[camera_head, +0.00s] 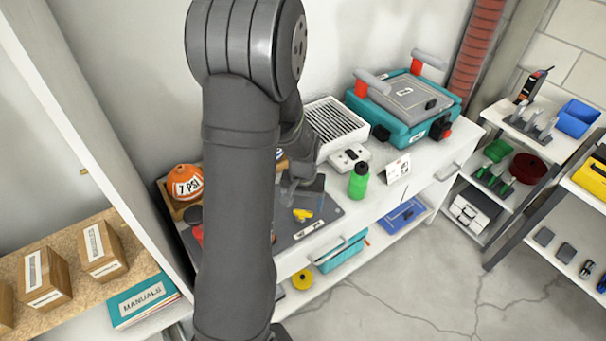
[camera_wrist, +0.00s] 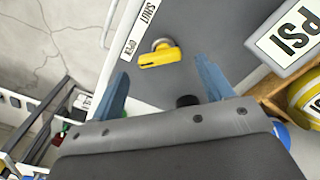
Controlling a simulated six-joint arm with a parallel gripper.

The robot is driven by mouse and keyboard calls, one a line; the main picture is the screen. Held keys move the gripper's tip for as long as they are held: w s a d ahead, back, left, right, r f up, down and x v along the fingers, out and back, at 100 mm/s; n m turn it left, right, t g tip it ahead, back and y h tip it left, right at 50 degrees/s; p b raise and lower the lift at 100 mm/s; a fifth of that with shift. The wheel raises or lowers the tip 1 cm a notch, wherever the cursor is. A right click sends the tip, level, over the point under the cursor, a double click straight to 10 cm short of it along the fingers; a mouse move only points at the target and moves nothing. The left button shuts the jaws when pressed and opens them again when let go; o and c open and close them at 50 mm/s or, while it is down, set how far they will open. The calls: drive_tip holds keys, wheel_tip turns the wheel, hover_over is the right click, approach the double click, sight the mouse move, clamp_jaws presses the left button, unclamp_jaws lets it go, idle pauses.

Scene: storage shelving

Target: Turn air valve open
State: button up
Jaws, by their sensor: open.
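The yellow air valve handle (camera_wrist: 160,59) is mounted on a dark grey panel (camera_wrist: 211,25) and lies sideways in the wrist view, with a round metal fitting beside it. A white label (camera_wrist: 143,20) reading SHUT, with OPEN at its lower end, runs along the panel edge to its left. In the head view the yellow handle (camera_head: 302,214) shows on the panel below my gripper (camera_head: 308,187). In the wrist view my gripper (camera_wrist: 164,82) has its two blue fingers spread wide, with nothing between them. The handle appears beyond the fingertips. My arm hides part of the panel in the head view.
A teal machine (camera_head: 406,107) is farther back on the bench. A PSI sign (camera_wrist: 288,37) shows at the wrist view's right.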

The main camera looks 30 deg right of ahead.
sight(303, 211)
wheel_tip(303, 211, up, 15)
drive_tip(key=shift+f, duration=0.15)
idle(0.6)
wheel_tip(303, 211, down, 17)
drive_tip(key=shift+f, duration=0.2)
idle(0.5)
